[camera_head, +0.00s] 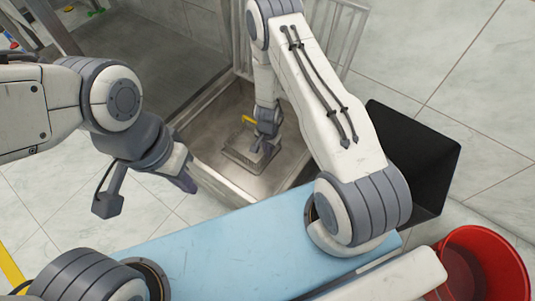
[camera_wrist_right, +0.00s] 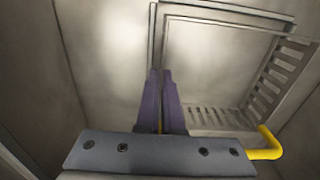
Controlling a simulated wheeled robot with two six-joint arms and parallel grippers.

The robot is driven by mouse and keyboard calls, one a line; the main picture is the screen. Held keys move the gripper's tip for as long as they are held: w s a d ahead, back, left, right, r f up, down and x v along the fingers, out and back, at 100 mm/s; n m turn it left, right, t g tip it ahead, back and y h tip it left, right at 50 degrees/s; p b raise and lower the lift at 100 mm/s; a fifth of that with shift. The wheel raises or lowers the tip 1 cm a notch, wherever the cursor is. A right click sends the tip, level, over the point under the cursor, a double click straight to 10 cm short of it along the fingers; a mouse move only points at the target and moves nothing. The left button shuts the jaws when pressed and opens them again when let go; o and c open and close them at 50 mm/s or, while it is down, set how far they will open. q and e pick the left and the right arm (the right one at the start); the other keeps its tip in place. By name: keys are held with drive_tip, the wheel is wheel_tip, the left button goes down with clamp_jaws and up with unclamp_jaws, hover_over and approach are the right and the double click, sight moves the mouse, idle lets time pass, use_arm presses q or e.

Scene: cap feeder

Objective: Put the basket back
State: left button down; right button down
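The small grey metal basket (camera_head: 243,161) with slotted sides and a yellow handle (camera_head: 248,119) is inside the steel bin (camera_head: 288,166), low near its floor. In the right wrist view the basket (camera_wrist_right: 215,117) lies beyond the fingers. My right gripper (camera_head: 262,147) reaches down into the bin over the basket. In the wrist view its purple fingers (camera_wrist_right: 162,100) are nearly together, with a sliver of yellow handle between them. The handle (camera_wrist_right: 268,150) also shows at right behind the gripper body. My left gripper (camera_head: 187,182) hangs beside the bin's near-left wall; its finger opening is unclear.
A light blue surface (camera_head: 210,262) lies in front of the bin. A black open container (camera_head: 415,150) stands to the right, and a red bucket (camera_head: 490,262) at the lower right. A metal rail frame (camera_head: 338,32) rises behind the bin. Tiled floor lies around.

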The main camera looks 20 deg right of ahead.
drive_tip(key=shift+r, duration=0.1)
drive_tip(key=shift+f, duration=0.25)
drive_tip(key=c, duration=1.1)
unclamp_jaws()
drive_tip(key=shift+o, duration=0.2)
drive_tip(key=shift+r, duration=0.2)
